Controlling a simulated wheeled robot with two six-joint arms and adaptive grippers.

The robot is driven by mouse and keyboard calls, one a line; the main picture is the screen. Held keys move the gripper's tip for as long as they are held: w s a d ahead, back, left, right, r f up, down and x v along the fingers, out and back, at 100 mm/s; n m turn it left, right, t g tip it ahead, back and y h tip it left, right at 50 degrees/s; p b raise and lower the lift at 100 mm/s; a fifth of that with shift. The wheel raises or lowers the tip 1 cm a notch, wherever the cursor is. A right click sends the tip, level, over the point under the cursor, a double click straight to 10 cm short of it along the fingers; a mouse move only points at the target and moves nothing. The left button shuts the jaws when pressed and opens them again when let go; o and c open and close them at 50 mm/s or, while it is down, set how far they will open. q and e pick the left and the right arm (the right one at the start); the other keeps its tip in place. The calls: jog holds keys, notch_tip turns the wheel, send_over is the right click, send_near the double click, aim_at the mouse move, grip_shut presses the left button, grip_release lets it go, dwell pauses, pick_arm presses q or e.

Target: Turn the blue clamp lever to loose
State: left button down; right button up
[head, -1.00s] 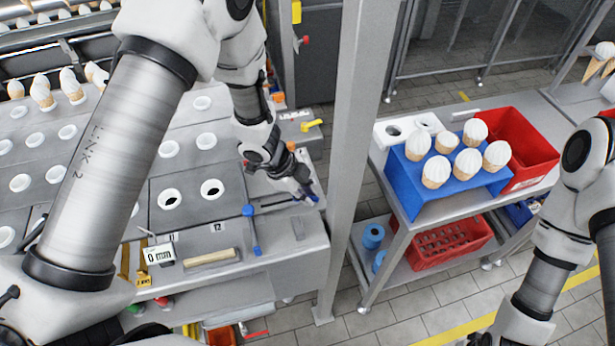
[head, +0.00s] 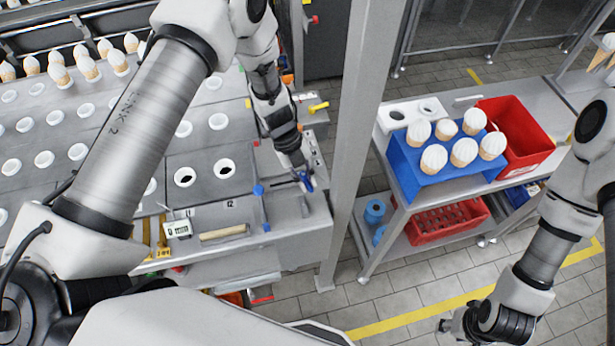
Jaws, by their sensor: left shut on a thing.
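The blue clamp lever (head: 307,181) is at the right end of the grey machine bench, near its corner. My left gripper (head: 302,175) comes down on it from above and is shut on it. The fingers hide part of the lever, and its exact angle is hard to tell. My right gripper (head: 446,325) hangs low at the bottom right, over the floor and well away from the bench. Its fingers are too small and dark to tell open from shut.
A grey post (head: 352,150) stands just to the right. Beyond it, a cart carries a blue cone rack (head: 408,160) and a red bin (head: 515,140).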

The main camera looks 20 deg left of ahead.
pick_arm(q)
jog(key=shift+m, duration=0.3)
jog(key=c, duration=1.2)
grip_release()
jog(key=v, duration=1.2)
